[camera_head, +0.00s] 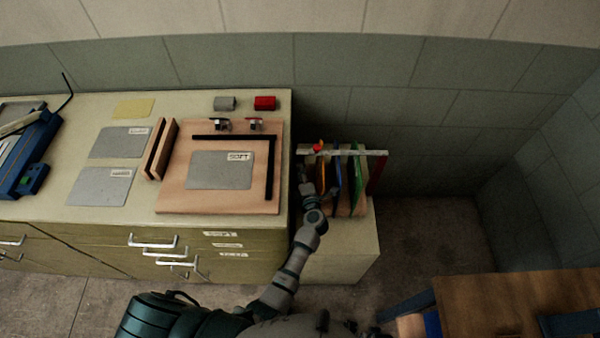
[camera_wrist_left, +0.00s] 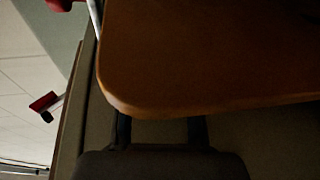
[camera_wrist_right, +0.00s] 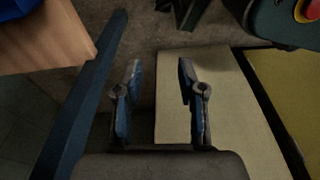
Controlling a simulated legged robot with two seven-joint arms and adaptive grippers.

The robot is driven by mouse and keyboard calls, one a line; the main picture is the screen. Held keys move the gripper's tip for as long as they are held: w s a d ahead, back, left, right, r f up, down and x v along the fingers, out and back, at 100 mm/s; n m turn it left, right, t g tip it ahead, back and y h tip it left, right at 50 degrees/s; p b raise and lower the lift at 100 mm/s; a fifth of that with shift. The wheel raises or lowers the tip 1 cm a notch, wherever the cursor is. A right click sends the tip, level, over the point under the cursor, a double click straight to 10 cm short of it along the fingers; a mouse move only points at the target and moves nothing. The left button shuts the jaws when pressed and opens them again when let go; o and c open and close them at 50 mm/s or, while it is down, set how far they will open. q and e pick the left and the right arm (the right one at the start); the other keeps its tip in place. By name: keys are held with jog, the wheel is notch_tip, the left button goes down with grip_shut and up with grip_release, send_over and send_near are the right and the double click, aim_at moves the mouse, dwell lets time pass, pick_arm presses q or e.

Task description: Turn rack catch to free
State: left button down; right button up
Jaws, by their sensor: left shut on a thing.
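The rack (camera_head: 365,153) stands right of the bench, with a pale top bar and several coloured upright panels. A small red-orange part (camera_head: 318,147), probably the rack catch, sits at the bar's left end; its setting is too small to read. My left gripper (camera_head: 307,186) is low at the rack's left side, below this red part. In the left wrist view, a large orange-brown panel (camera_wrist_left: 200,55) covers the fingertips, and the gripper appears shut on it. My right gripper (camera_wrist_right: 158,80) is open and empty in the right wrist view, above the floor.
The bench (camera_head: 85,212) at left carries a wooden board (camera_head: 170,200), grey sheets, a grey block (camera_head: 224,103) and a red block (camera_head: 265,103). A low cabinet (camera_head: 350,250) supports the rack. A wooden table (camera_head: 510,300) stands at lower right. Floor between them is clear.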

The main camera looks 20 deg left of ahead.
pick_arm(q)
jog(key=shift+s+d+f+n+h+p, duration=0.1)
jog(key=shift+s+f+n+h+p, duration=0.15)
jog(key=shift+f+n+p, duration=0.2)
pick_arm(e)
jog(key=shift+s+d+f, duration=0.2)
jog(key=shift+s+f, duration=0.8)
jog(key=shift+f, duration=0.2)
pick_arm(q)
jog(key=c, duration=1)
grip_release()
jog(key=shift+c, duration=0.2)
jog(key=shift+o, duration=1.3)
jog(key=shift+w+r, duration=0.1)
jog(key=shift+r, duration=0.15)
